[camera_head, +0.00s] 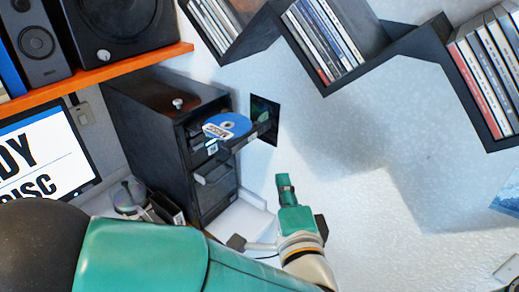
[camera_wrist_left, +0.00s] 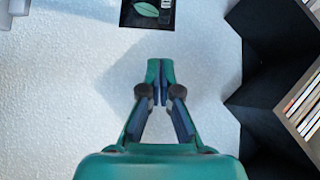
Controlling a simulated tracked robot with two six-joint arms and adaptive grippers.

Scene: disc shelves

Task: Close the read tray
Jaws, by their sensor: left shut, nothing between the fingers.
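The read tray (camera_head: 243,138) sticks out of the upper part of a black drive tower (camera_head: 150,125). A blue disc (camera_head: 227,125) with a white label lies on it. My left gripper (camera_head: 284,180) is below and to the right of the tray, apart from it, in front of the white wall. In the left wrist view its fingers (camera_wrist_left: 154,68) are together with nothing between them. The tray and the disc do not show in the left wrist view. My right gripper is not in view.
A dark picture (camera_head: 266,112) hangs on the wall just behind the tray, and it shows in the left wrist view (camera_wrist_left: 147,12). Zigzag black shelves (camera_head: 395,42) with disc cases run along the upper right. An orange shelf (camera_head: 120,68) with speakers and a screen (camera_head: 45,160) are at left.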

